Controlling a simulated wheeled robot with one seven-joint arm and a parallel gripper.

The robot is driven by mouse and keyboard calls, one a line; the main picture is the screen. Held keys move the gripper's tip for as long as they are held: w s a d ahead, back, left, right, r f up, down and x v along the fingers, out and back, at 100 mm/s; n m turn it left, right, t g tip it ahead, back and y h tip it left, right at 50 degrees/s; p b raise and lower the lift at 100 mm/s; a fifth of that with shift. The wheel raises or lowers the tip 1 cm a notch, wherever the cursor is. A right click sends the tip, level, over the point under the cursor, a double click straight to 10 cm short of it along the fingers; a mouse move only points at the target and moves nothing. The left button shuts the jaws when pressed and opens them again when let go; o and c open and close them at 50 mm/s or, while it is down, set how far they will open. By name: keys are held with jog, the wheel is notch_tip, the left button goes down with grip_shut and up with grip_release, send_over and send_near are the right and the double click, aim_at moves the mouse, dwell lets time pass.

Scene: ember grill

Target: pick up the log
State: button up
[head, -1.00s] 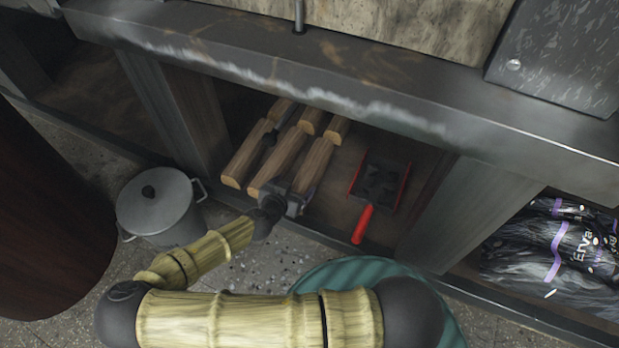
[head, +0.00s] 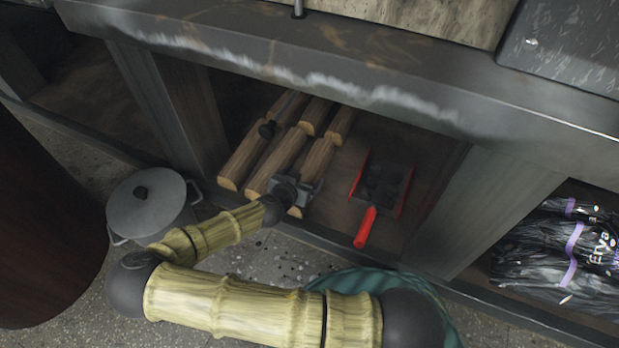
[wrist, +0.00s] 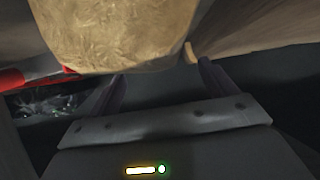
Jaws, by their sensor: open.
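Several split logs lie side by side on the low shelf in the head view: a left log (head: 240,163), a middle log (head: 279,162) and a right log (head: 316,160), with more behind. My gripper (head: 300,186) is open at the front end of the right log. In the wrist view, a pale log end (wrist: 125,35) looms large ahead of the open gripper (wrist: 160,83), nearer its left finger. Another log surface (wrist: 250,28) fills the upper right. Whether the fingers touch wood is unclear.
A red-handled shovel (head: 366,228) with dark lumps lies right of the logs. A grey lidded pot (head: 150,205) stands left. The counter (head: 300,65) overhangs the shelf. Black bags (head: 560,250) lie at right.

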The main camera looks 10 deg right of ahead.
aim_at(306, 174)
jog(key=b+x, duration=0.2)
jog(key=x, duration=0.1)
jog(key=shift+w+a+f+b, duration=0.1)
jog(key=shift+f+b, duration=0.2)
jog(key=shift+w+r, duration=0.1)
jog(key=shift+d, duration=0.25)
jog(key=shift+a, duration=0.1)
jog(key=c, duration=1.6)
jog(key=shift+c, duration=0.3)
jog(key=shift+r, duration=0.1)
notch_tip(306, 174, up, 10)
jog(key=p, duration=0.7)
jog(key=shift+p, duration=0.3)
